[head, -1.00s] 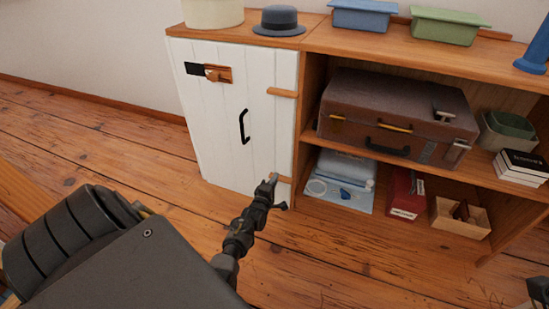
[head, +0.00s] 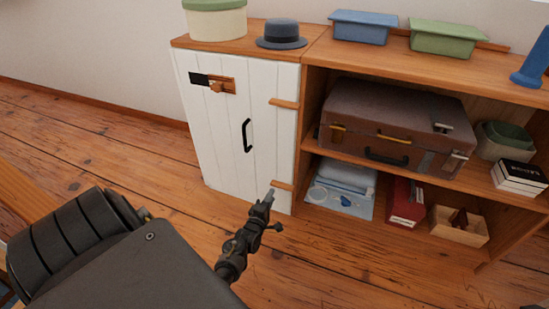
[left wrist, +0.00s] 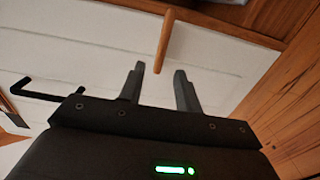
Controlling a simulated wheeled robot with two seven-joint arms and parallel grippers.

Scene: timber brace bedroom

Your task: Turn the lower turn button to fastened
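The lower turn button (head: 283,185) is a small wooden bar low at the right edge of the white cabinet door (head: 222,150). It lies roughly level, across the door's edge. The upper turn button (head: 284,103) also lies roughly level. My left gripper (head: 266,200) is just in front of the lower button, its tips partly overlapping it in the head view. In the left wrist view the gripper (left wrist: 160,68) is open and empty. A wooden bar (left wrist: 166,38), apparently the lower button, points down with its end between the fingertips; I cannot tell whether they touch.
A black handle (head: 247,135) and a wooden latch (head: 216,86) are on the door. Open shelves to the right hold a suitcase (head: 350,112), a red box (head: 406,202) and a wooden crate (head: 459,226). A hat (head: 281,34) stands on top. The floor in front is clear.

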